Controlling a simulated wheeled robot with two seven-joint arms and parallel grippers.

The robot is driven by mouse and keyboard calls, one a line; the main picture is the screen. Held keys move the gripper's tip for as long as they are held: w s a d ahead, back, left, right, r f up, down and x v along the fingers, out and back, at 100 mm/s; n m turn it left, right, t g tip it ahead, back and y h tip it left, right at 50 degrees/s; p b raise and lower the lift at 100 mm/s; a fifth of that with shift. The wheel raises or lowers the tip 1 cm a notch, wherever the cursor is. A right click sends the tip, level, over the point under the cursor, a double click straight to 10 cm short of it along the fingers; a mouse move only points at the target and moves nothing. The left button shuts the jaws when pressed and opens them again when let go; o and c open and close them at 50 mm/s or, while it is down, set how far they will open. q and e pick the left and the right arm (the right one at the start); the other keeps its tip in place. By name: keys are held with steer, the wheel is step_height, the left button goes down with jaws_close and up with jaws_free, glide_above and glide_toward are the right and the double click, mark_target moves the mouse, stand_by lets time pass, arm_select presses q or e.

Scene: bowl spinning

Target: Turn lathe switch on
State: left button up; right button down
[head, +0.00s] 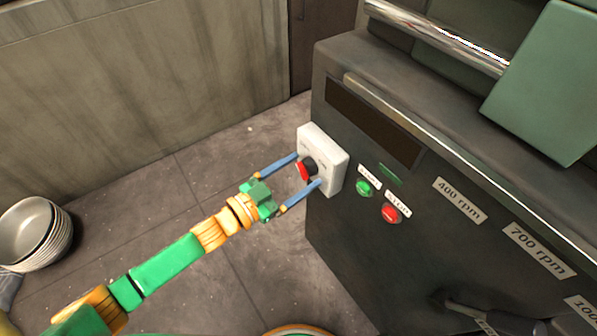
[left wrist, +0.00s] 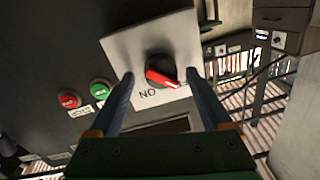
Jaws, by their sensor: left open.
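The lathe (head: 345,215) is a dark grey machine on the right of the head view. A white switch box (head: 333,175) is fixed to its near left corner, with a round black knob that has a red handle (head: 304,171). In the left wrist view the red handle (left wrist: 162,79) lies roughly sideways, near printed letters reading "NO" as seen there. My left gripper (head: 308,169) is open, its two blue fingers on either side of the knob. In the left wrist view the fingertips (left wrist: 160,76) flank the knob with gaps. Contact is not visible. My right gripper is not in view.
A green start button (head: 364,188) and a red stop button (head: 390,213) sit on the lathe front, right of the switch box. Speed labels (head: 460,200) are further right. A stack of metal bowls (head: 35,232) stands at the far left. The floor (head: 150,205) between is clear.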

arm_select(q)
steer(key=shift+w+d, duration=0.15)
jaws_close()
